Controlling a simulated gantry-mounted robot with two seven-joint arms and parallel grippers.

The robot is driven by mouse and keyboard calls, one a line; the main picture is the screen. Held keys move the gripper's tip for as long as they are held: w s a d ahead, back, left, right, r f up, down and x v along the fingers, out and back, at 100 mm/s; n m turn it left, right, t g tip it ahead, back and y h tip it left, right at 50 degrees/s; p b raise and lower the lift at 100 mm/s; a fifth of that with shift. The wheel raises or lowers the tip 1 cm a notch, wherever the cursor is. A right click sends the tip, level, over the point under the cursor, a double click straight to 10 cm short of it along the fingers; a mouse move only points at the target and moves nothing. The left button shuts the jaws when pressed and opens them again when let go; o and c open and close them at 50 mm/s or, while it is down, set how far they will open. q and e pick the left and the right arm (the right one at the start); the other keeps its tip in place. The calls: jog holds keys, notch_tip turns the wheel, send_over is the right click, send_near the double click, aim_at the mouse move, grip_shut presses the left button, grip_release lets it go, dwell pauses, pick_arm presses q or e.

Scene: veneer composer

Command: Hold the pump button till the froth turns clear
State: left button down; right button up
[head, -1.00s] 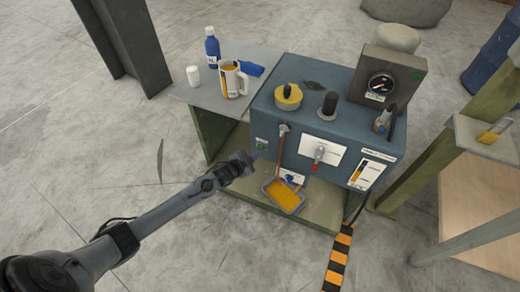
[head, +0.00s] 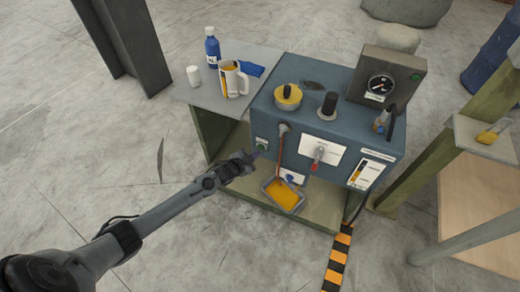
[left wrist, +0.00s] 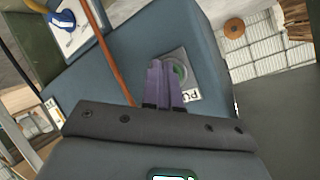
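The blue machine (head: 330,142) stands in the middle of the head view. My left gripper (head: 252,157) is at this button. In the left wrist view its fingers (left wrist: 163,82) are together, empty, with tips beside and partly over the button; I cannot tell whether they press it. A tray (head: 268,188) under the hose holds amber liquid (head: 284,195). My right gripper is not in view.
A side table (head: 207,92) holds a blue bottle (head: 212,50), a white jar (head: 193,76), a jug (head: 231,80) and a blue cloth (head: 251,69). A thin copper hose (head: 281,151) hangs close right of my gripper. A gauge box (head: 387,83) stands on the machine.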

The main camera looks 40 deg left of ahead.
pick_arm(q)
jog(key=shift+w+a, duration=0.1)
jog(key=shift+w, duration=0.35)
dwell(0.5)
dwell(0.9)
dwell(0.4)
jog(key=shift+s+d+p, duration=0.25)
jog(key=shift+s+p, duration=0.5)
jog(key=shift+s, duration=0.25)
jog(key=shift+s+d+p, duration=0.2)
jog(key=shift+s+p, duration=0.5)
jog(key=shift+s, duration=0.1)
jog(key=shift+s+d+p, duration=0.15)
jog(key=shift+s+p, duration=0.5)
jog(key=shift+s, duration=0.15)
jog(key=shift+s+d+p, duration=0.2)
jog(key=shift+s+p, duration=0.5)
jog(key=shift+s, duration=0.1)
